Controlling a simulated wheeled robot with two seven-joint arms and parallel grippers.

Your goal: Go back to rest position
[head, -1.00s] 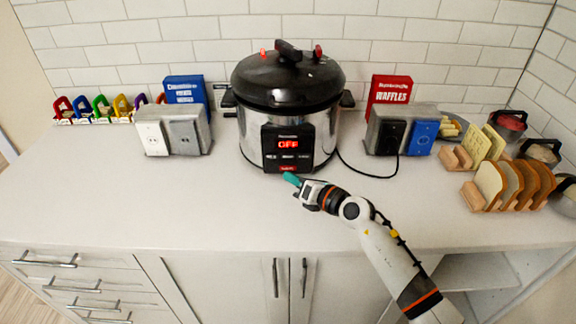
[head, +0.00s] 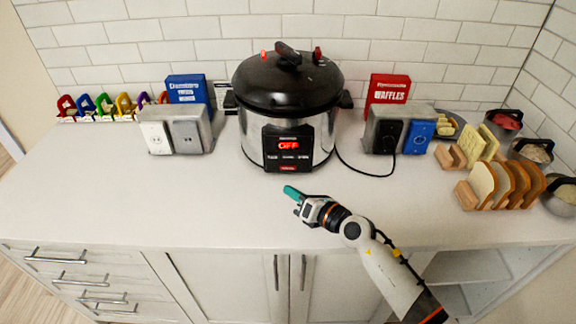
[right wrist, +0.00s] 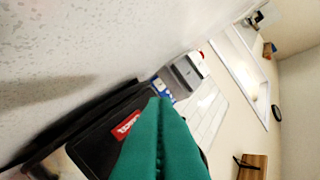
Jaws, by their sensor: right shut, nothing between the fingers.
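My right gripper (head: 291,192) is above the counter in front of the pressure cooker, with its teal fingertips closed together and nothing between them. The teal fingers (right wrist: 160,145) fill the lower middle of the right wrist view. The black and steel pressure cooker (head: 288,110) stands at the back of the counter, with a lit red "OFF" on its front panel. The gripper is apart from the cooker. My left gripper is in no view.
A white counter (head: 130,205) is clear at the front and left. Outlet boxes (head: 174,135) (head: 397,135) flank the cooker, whose black cord runs to the right one. Bread slices in a wooden rack (head: 500,185) and several bowls stand at the right. Colourful clips (head: 103,106) line the back left.

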